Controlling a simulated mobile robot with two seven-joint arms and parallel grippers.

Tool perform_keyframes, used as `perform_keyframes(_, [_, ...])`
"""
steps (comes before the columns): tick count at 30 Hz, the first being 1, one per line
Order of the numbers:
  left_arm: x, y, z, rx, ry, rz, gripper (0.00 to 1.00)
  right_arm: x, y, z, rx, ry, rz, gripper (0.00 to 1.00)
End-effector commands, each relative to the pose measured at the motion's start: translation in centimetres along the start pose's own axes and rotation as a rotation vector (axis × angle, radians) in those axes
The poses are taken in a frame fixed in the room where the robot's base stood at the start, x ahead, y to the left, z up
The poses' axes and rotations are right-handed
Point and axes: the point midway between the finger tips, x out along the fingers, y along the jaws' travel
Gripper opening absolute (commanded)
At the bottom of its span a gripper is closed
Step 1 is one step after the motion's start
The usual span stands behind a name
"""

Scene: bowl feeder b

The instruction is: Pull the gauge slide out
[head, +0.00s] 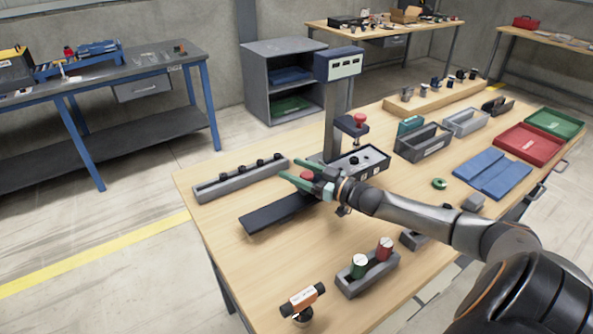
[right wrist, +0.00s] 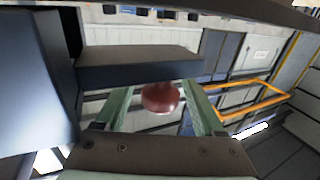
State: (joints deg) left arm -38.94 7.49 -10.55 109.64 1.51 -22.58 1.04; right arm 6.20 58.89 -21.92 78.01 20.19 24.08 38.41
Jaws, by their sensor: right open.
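The gauge stand (head: 336,115) rises from the table with a display head on top and a grey base with black buttons. A long dark flat slide or track (head: 272,214) lies at its left front; I cannot tell how far out it is. A round red knob (head: 307,175) sits by my right gripper (head: 288,170). In the right wrist view the red knob (right wrist: 161,98) is between the two green fingers of my right gripper (right wrist: 160,90), which are open with a small gap at each side. My left gripper is not in view.
A grey rack (head: 240,180) with black knobs lies behind the slide. A grey holder (head: 367,277) with a green and a red gauge part stands in front. An orange-and-black tool on a stand (head: 302,299) is at the front edge. Bins and trays fill the right side.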

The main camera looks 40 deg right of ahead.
Motion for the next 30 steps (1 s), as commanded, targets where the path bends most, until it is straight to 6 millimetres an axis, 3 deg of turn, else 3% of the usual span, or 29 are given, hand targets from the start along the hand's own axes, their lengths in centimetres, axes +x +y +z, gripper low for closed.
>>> perform_keyframes(7, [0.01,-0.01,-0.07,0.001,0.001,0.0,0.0,0.02,-0.01,0.04,0.0,-0.001,0.0,0.69])
perform_keyframes(25, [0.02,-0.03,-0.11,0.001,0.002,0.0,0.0,0.0,-0.02,0.02,0.0,0.0,0.0,0.02])
perform_keyframes(30, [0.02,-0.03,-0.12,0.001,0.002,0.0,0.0,0.0,-0.02,0.03,0.0,-0.001,0.0,0.0])
